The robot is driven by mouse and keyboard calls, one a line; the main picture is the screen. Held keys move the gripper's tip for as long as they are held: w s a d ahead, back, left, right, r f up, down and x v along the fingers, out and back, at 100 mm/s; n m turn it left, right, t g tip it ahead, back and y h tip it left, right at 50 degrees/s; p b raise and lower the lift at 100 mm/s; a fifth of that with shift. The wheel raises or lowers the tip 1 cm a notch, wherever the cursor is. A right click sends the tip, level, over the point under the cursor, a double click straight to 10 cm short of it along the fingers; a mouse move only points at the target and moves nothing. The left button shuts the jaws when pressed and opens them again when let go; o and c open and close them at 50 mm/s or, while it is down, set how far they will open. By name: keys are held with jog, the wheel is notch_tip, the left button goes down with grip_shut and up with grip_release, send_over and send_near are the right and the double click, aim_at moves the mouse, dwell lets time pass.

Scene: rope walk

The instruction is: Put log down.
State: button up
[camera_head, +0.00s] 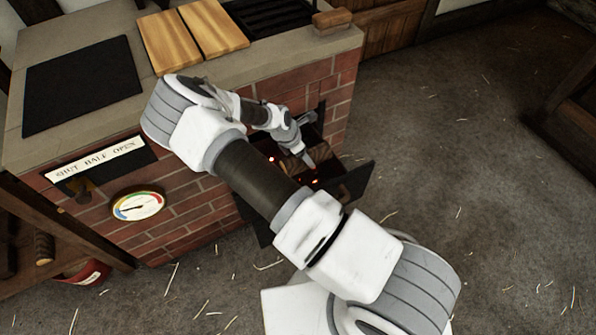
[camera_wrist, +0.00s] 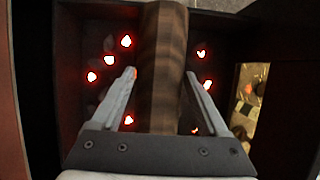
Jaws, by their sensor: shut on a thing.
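A brown log (camera_wrist: 163,65) runs up the middle of the wrist view, between the two fingers of my gripper (camera_wrist: 165,82). My gripper is shut on it. The log is over the firebox (camera_wrist: 75,30), a dark box with several glowing red embers. I cannot tell whether the log touches the embers. In the head view my gripper (camera_head: 309,165) is inside the firebox opening in the brick stove (camera_head: 215,205). Only a small part of the log (camera_head: 292,166) shows there, and my arm hides much of the opening.
An open dark door (camera_head: 352,184) stands at the right of the opening. The stove top holds two wooden boards (camera_head: 193,38), a dark plate (camera_head: 82,84) and a small wooden block (camera_head: 332,19). A gauge (camera_head: 138,205) is on the front. The floor at right is mostly clear.

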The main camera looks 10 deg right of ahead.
aim_at(294, 158)
notch_tip(294, 158, down, 8)
jog(key=shift+r+b, duration=0.1)
jog(key=shift+b, duration=1.05)
jog(key=o, duration=1.5)
jog(key=p+v, duration=0.4)
jog(key=v, duration=0.8)
